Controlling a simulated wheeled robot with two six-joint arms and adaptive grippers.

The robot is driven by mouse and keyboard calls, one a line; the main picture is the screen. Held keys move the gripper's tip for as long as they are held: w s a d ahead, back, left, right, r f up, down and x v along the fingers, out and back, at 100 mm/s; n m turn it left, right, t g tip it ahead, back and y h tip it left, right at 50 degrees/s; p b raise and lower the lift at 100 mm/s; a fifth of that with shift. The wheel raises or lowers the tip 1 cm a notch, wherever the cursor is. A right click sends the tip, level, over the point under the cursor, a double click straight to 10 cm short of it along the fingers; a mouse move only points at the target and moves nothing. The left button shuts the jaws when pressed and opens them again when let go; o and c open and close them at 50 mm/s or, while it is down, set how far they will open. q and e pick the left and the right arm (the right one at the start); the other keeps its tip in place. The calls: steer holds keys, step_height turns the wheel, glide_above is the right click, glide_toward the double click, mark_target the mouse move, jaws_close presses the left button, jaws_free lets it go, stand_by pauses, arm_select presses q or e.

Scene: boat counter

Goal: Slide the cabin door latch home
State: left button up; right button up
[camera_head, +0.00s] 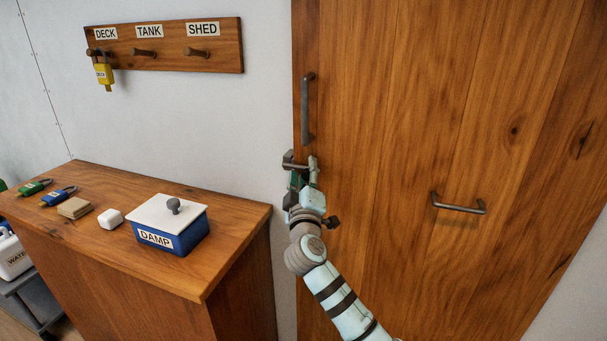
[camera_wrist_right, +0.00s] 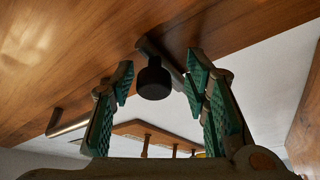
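The cabin door (camera_head: 430,120) is brown wood and looks shut against the pale wall. Its latch (camera_head: 290,164) is dark metal at the door's left edge, below the vertical handle, and is partly hidden by my right gripper (camera_head: 303,180). In the right wrist view, the latch's dark round knob (camera_wrist_right: 154,80) sits between the green-padded fingers of my right gripper (camera_wrist_right: 160,90). The fingers are open, with a gap visible on each side of the knob. How far the latch bar is slid I cannot tell. My left gripper is not in view.
A vertical handle (camera_head: 307,108) is just above the latch, and a horizontal handle (camera_head: 459,204) is lower right on the door. A wooden counter (camera_head: 225,270) with a blue DAMP box (camera_head: 174,240) stands left. A peg rack (camera_head: 168,57) with a yellow padlock (camera_head: 104,74) hangs above.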

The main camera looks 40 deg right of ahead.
steer(key=v, duration=1.2)
